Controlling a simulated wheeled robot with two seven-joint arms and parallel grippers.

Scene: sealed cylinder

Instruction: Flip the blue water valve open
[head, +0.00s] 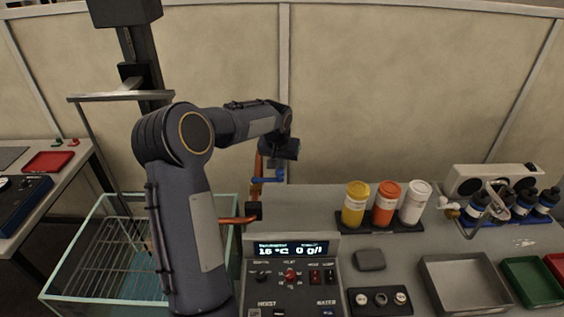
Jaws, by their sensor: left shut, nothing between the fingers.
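The blue water valve (268,180) shows as a small blue handle beside an orange pipe (257,167), behind the grey control panel. My left arm comes in from the left and bends over to the right. My left gripper (276,161) is dark, shut and empty. It is just above the blue valve in the picture; I cannot tell whether it touches the handle. Part of the valve and pipe is hidden behind the gripper and the panel. My right gripper is not in view.
The control panel (290,276) has a lit display and several knobs. Yellow, orange and white jars (385,204) stand on a dark tray to its right. A glass tank (95,290) with a wire rack is at the left. A grey tray (466,283) is at right.

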